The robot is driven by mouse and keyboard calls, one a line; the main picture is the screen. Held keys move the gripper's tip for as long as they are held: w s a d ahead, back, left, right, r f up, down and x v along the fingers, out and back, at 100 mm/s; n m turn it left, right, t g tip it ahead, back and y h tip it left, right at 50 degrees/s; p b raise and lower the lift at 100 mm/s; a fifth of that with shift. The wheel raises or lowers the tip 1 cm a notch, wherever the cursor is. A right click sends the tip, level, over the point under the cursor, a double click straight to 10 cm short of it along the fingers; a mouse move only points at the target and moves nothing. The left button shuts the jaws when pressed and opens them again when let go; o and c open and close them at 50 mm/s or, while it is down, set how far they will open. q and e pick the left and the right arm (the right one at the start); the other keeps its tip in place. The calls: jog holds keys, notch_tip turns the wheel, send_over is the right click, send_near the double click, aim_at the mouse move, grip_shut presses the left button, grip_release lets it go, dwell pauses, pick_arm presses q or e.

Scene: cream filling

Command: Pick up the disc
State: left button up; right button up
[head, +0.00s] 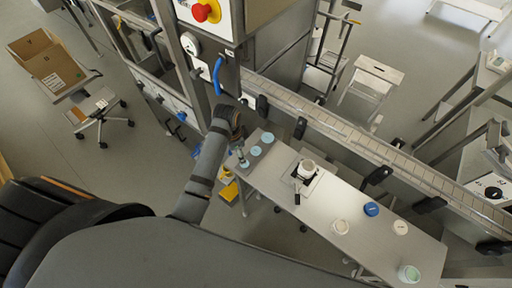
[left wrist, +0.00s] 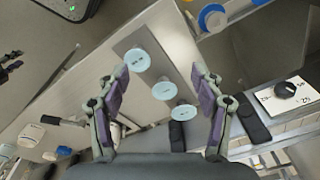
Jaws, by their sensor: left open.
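Three pale blue-green discs lie in a row on a grey plate at the left end of the steel table. In the head view they are the far disc (head: 267,137), the middle disc (head: 256,151) and the near disc (head: 244,163), which is partly covered by my gripper. My left gripper (head: 241,154) is above the near end of the row. In the left wrist view the discs (left wrist: 137,60), (left wrist: 164,90) and (left wrist: 184,112) appear between the spread fingers of my left gripper (left wrist: 160,70). It is open and empty. My right gripper is not seen.
A blue lid (head: 371,209), white round items (head: 340,226) (head: 400,227) and a green-topped jar (head: 409,273) are further right. A conveyor (head: 350,140) runs behind the table.

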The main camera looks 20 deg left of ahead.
pick_arm(q)
jog(key=w+d+r+m, duration=0.4)
jog(key=w+r, duration=0.1)
jog(key=r, duration=0.2)
jog(key=p, duration=0.2)
send_over(256, 151)
jog(key=shift+m+g+h, duration=0.4)
jog(key=f, duration=0.4)
jog(key=shift+s+a+f, duration=0.1)
jog(key=shift+a+f, duration=0.25)
jog(key=shift+f, duration=0.05)
jog(key=shift+f+p, duration=0.45)
jog(key=shift+p, duration=0.05)
notch_tip(256, 151, down, 4)
jog(key=shift+d+r+p, duration=0.15)
jog(key=shift+p, duration=0.45)
jog(key=shift+w+f, duration=0.2)
jog(key=shift+f, duration=0.15)
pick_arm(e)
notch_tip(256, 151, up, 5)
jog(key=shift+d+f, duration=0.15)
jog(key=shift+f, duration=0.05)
pick_arm(q)
jog(key=shift+f, duration=0.2)
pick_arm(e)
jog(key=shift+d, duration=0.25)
